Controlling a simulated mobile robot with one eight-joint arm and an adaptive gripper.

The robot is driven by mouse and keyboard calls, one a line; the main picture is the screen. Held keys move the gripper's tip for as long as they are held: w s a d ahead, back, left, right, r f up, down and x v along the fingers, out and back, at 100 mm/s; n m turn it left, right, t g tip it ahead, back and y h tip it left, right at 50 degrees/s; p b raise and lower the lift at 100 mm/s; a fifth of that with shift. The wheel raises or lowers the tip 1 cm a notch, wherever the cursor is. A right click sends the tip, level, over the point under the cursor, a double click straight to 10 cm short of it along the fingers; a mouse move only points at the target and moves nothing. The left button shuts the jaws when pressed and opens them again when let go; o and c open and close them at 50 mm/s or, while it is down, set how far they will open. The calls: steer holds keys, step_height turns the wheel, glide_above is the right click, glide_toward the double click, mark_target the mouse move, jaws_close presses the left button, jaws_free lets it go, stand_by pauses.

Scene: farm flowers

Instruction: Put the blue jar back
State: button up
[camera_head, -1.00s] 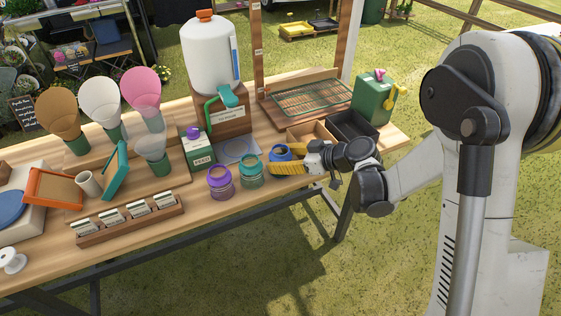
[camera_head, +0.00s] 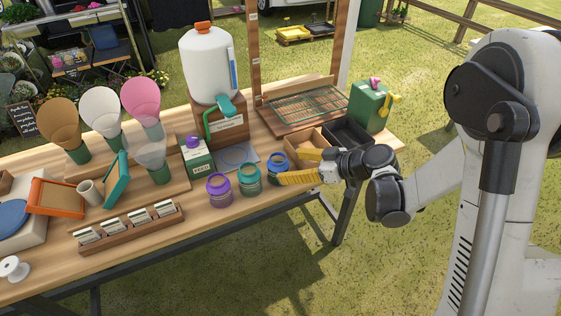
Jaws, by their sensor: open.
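The blue jar (camera_head: 278,161) stands upright on the wooden table at the right end of a row, just right of the teal jar (camera_head: 249,180) and the purple jar (camera_head: 218,190). My gripper (camera_head: 286,178) has yellow fingers and comes in from the right, low over the table's front part. It is open.
A wooden tray (camera_head: 287,147) and a black tray (camera_head: 371,136) lie behind my gripper. A green carton (camera_head: 198,161) and the white dispenser (camera_head: 210,65) stand behind the jars. A card rack (camera_head: 128,228) is at the front left. The table's front edge is close to the jars.

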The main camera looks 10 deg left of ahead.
steer(key=p+v, duration=0.2)
steer(key=v, duration=0.5)
steer(key=w+d+r+m+t, duration=0.1)
steer(key=w+d+r+t, duration=0.3)
steer(key=r, duration=0.7)
steer(key=w+a+r+m+t, duration=0.1)
steer(key=w+r+m+t, duration=0.15)
steer(key=r+t, duration=0.55)
steer(key=d+r+m+t+h, duration=0.2)
steer(key=d+r+m+h, duration=0.4)
steer(key=d+r+h, duration=0.3)
steer(key=s+d+f+m+g+h, duration=0.5)
steer(key=s+d+f+g, duration=0.1)
steer(key=s+d, duration=0.45)
steer(key=s+a+f+g+y, duration=0.1)
steer(key=s+a+f+g, duration=0.2)
steer(key=s+f, duration=0.2)
steer(key=s+a+f+n+g+y, duration=0.1)
steer(key=s+a+f, duration=0.3)
steer(key=s, duration=0.5)
steer(key=shift+s+f+g+y, duration=0.35)
steer(key=shift+f+g, duration=0.3)
steer(key=shift+g, duration=0.25)
